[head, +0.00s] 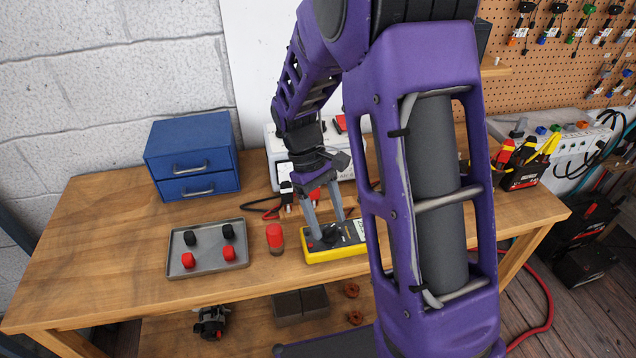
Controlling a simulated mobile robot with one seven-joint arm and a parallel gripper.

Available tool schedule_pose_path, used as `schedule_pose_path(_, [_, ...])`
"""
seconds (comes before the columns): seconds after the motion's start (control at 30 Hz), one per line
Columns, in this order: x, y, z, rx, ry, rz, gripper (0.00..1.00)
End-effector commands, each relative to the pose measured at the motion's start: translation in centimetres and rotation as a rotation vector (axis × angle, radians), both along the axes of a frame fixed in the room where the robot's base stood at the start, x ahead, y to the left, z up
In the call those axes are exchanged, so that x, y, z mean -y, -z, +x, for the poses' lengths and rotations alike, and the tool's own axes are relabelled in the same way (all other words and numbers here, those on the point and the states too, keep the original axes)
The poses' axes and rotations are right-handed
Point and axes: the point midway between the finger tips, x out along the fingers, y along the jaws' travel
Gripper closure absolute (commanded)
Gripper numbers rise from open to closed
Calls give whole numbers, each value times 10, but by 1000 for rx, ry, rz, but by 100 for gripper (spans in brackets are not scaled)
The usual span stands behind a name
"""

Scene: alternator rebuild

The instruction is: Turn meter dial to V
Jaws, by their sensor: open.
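The yellow meter (318,255) lies on the wooden workbench, right of the middle, partly hidden behind my purple arm. Its dark dial (331,235) shows on the meter's dark face. The dial's marks are too small to read, so I cannot tell its setting. My gripper (328,238) points down over the meter with its two grey fingers apart, close around or just above the dial. I cannot tell whether the fingers touch the dial.
A grey tray (208,269) with black and red caps lies left of the meter, with a red piece (275,237) between them. A blue drawer box (190,140) and a pale instrument (277,150) stand behind. The bench's left part is clear.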

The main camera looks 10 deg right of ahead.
Motion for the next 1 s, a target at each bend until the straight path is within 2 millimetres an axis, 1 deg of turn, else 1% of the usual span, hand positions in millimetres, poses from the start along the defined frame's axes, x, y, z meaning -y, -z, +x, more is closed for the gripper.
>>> schedule_pose_path(0.17, [-8,-35,13,7,-2,1,30])
schedule_pose_path(0.4, [-19,-89,33,6,-2,1,30])
schedule_pose_path(0.6, [-26,-128,46,5,-1,1,30])
schedule_pose_path(0.7, [-29,-140,51,3,0,1,30])
schedule_pose_path(0.8, [-31,-148,53,1,0,0,30])
schedule_pose_path(1.0, [-31,-152,54,1,0,0,30])
